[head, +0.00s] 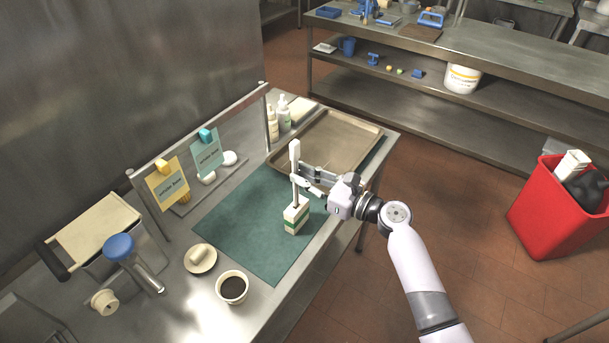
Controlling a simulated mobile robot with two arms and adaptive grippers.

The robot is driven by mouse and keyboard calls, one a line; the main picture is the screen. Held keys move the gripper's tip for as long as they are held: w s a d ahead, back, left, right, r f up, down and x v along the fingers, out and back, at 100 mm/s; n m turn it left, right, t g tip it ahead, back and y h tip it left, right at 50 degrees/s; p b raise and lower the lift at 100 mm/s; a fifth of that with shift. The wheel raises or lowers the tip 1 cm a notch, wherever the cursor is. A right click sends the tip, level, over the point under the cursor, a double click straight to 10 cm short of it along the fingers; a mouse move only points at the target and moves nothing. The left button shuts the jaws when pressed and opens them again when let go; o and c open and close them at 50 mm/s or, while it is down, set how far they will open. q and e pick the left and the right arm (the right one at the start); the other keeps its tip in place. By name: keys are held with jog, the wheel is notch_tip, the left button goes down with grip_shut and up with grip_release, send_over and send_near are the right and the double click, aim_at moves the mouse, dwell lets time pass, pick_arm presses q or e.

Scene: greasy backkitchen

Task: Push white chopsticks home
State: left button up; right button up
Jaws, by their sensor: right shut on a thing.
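A tall white piece (294,156), which looks like the white chopsticks, stands upright over the green mat. Its lower end meets the top of a small white box with a green stripe (296,216); how deep it goes in, I cannot tell. My right gripper (301,183) reaches in from the right and is shut on the white chopsticks partway up, above the box. The fingers hide part of them. The box stands on the green mat (238,229). My left gripper is not in view.
A metal tray (345,122) lies behind the mat, with bottles (283,112) beside it. A cup of dark liquid (232,288) and a small dish (200,258) stand in front. Yellow (167,190) and teal (207,157) notes stand at left. The mat's left part is clear.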

jog(key=shift+f, duration=0.15)
jog(key=shift+f+b, duration=3.45)
jog(key=shift+f, duration=0.7)
jog(key=o, duration=0.9)
send_near(298, 197)
jog(key=v, duration=0.4)
jog(key=shift+d+r, duration=0.1)
